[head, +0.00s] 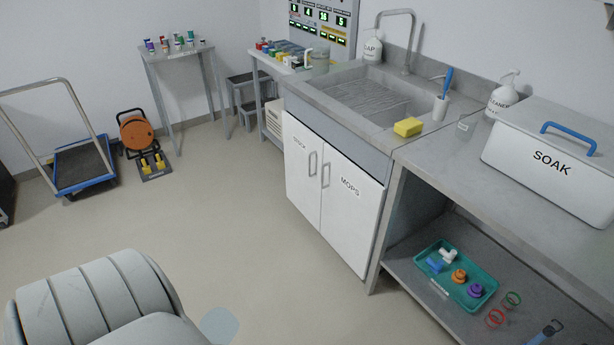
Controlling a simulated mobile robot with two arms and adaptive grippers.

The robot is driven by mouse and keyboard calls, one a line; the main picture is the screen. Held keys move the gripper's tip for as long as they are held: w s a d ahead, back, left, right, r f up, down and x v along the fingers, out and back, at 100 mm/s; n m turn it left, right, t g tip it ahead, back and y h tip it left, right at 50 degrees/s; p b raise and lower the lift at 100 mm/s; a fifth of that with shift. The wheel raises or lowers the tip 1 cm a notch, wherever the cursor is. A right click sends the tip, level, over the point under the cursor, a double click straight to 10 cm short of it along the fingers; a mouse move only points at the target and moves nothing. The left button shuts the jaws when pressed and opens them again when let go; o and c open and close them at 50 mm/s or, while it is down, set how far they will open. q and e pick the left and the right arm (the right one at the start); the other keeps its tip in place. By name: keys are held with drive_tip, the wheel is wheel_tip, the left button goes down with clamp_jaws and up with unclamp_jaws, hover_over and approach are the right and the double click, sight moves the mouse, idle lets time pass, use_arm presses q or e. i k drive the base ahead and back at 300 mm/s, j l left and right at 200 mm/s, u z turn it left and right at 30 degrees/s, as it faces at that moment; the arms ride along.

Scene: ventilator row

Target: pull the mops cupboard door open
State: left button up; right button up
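The mops cupboard door (346,222) is the right one of two white doors under the sink. It carries a MOPS label and looks shut, flush with the left door (300,184). Its vertical grey handle (326,174) is near its left edge, close beside the left door's handle (312,163). The left door also has a label, too small to read surely. Nothing touches either handle. Neither of my grippers shows in the head view.
The floor (240,240) before the doors is clear. Right of the cupboard, an open-fronted bench has a lower shelf with a teal tray (432,284). Above are the sink (375,95), a yellow sponge (408,126) and the SOAK box (555,165). A trolley (80,165) stands far left.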

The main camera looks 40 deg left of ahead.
sight(352, 201)
drive_tip(key=u, duration=1.1)
drive_tip(key=i+j, duration=0.35)
drive_tip(key=i, duration=0.15)
drive_tip(key=i+j+u, duration=0.15)
drive_tip(key=i+j, duration=0.5)
drive_tip(key=i, duration=0.3)
